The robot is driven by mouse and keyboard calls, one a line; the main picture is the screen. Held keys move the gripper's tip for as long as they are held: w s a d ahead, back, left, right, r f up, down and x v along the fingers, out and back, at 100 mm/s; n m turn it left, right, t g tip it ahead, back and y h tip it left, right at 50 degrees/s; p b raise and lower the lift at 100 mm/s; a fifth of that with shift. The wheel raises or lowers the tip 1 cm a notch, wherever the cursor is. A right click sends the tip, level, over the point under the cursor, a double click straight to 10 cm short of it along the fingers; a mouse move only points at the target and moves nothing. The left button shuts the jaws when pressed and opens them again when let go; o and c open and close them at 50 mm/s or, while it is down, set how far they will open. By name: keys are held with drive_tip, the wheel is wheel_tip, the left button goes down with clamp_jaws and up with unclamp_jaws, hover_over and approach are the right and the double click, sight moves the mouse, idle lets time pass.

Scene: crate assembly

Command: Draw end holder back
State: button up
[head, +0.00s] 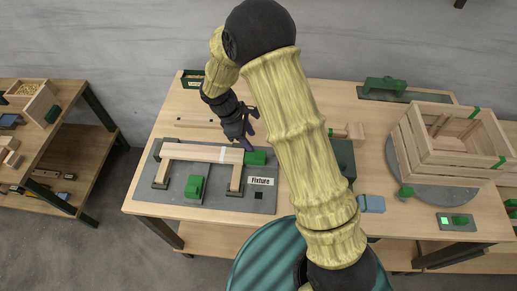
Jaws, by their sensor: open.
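The grey fixture board (222,201), with a "Fixture" label, lies on the workbench at left centre. A long wooden slat (200,152) spans it across two shorter wooden pieces, with a white band near its right end. A green block (257,158), which looks like the end holder, sits at the slat's right end; I cannot tell if they touch. Another green block (195,187) stands at the board's front middle. My gripper (247,135) is open, with its dark fingers pointing down just above and left of the end block. Contact is unclear.
A wooden crate (460,168) stands on a round grey plate at the right. My arm covers the bench's middle. A slat (195,123) lies behind the fixture. A green fixture (384,85) stands at the back right. A shelf with bins is at far left.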

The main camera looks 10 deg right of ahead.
sight(260, 153)
drive_tip(key=p+x, duration=0.1)
drive_tip(key=x, duration=0.7)
drive_tip(key=shift+f+p, duration=0.25)
drive_tip(key=shift+p, duration=0.1)
clamp_jaws()
